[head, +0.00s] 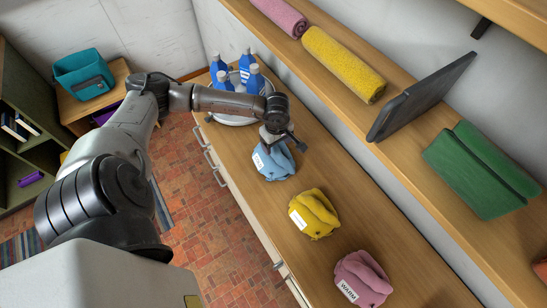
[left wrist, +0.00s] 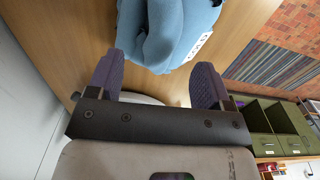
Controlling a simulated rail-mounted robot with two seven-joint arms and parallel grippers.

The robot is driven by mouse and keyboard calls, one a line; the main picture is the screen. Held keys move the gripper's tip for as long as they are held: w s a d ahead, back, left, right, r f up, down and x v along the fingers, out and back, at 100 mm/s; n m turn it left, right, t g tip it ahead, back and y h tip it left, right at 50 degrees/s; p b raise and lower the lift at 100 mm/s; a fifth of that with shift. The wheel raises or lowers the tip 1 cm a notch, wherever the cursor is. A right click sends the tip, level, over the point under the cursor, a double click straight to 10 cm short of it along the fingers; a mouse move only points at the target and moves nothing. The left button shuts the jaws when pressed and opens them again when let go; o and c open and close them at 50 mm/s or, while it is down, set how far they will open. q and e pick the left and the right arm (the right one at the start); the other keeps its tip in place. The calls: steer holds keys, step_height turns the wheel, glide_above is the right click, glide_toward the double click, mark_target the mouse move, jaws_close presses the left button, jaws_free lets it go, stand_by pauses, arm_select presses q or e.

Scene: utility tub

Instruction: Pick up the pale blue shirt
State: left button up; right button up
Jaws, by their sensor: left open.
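The pale blue shirt (head: 274,163) is folded, has a white label and lies on the wooden counter. My left gripper (head: 284,140) is just above and behind the shirt in the head view, pointing down. The left wrist view shows the shirt (left wrist: 175,28) at the top, beyond the fingertips of my left gripper (left wrist: 158,76). The two dark purple fingers are wide apart with nothing between them. Whether a finger touches the shirt cannot be told. My right gripper is not in view.
On the counter (head: 345,225), a yellow shirt (head: 314,213) and a pink shirt (head: 362,278) lie nearer. Several blue bottles (head: 247,65) stand on a white tray behind. A shelf along the wall holds a yellow roll (head: 343,64), a dark panel (head: 420,97) and green cloth (head: 482,168).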

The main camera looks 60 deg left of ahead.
mark_target(275, 148)
arm_select(q)
steer(key=shift+a+f, duration=0.15)
steer(key=shift+f, duration=2.55)
steer(key=c, duration=1.1)
steer(key=shift+r, duration=0.1)
